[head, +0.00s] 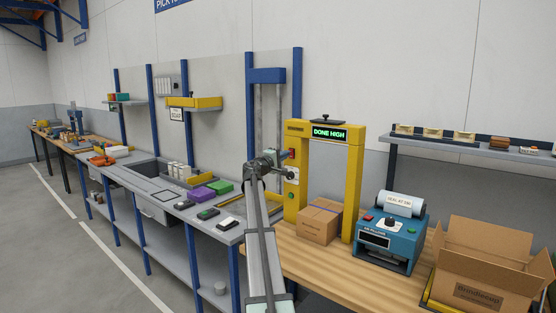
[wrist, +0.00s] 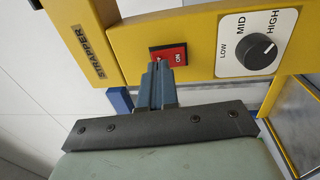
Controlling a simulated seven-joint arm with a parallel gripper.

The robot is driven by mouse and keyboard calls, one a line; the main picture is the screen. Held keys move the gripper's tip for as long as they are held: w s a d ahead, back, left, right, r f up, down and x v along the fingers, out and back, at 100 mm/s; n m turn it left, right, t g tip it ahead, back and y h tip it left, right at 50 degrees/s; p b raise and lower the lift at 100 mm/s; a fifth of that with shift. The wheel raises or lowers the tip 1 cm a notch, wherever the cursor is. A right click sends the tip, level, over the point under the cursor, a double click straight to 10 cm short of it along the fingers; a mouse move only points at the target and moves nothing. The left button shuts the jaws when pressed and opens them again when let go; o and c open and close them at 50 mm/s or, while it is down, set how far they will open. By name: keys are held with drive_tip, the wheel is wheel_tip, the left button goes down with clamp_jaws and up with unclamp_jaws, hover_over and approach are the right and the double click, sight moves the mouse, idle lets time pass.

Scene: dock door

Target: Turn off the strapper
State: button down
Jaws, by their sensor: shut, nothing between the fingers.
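The strapper (head: 355,180) is a yellow arch on the wooden bench, its display (head: 329,133) reading "DONE HIGH" in green. Its red rocker switch (wrist: 170,52) is in the wrist view, on the yellow panel, with "ON" lettered on its right part. A black dial (wrist: 260,52) on a white LOW/MID/HIGH plate is right of it, its mark toward HIGH. My gripper (wrist: 157,66) is shut and empty, its tips overlapping the switch's lower left part. I cannot tell whether they touch it. In the head view my gripper (head: 281,157) is at the strapper's left post.
A strapped carton (head: 319,221) stands under the arch. A blue machine (head: 389,238) with a white roll and an open carton (head: 484,260) are to its right. A green button (head: 291,196) is below the dial. A grey counter (head: 150,195) with trays runs left.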

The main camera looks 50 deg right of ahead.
drive_tip(key=shift+d+r, duration=0.1)
drive_tip(key=shift+d, duration=0.65)
drive_tip(key=shift+d+r, duration=0.15)
drive_tip(key=shift+d, duration=0.05)
drive_tip(key=a+r, duration=0.1)
drive_tip(key=a, duration=1.3)
drive_tip(key=shift+r, duration=0.3)
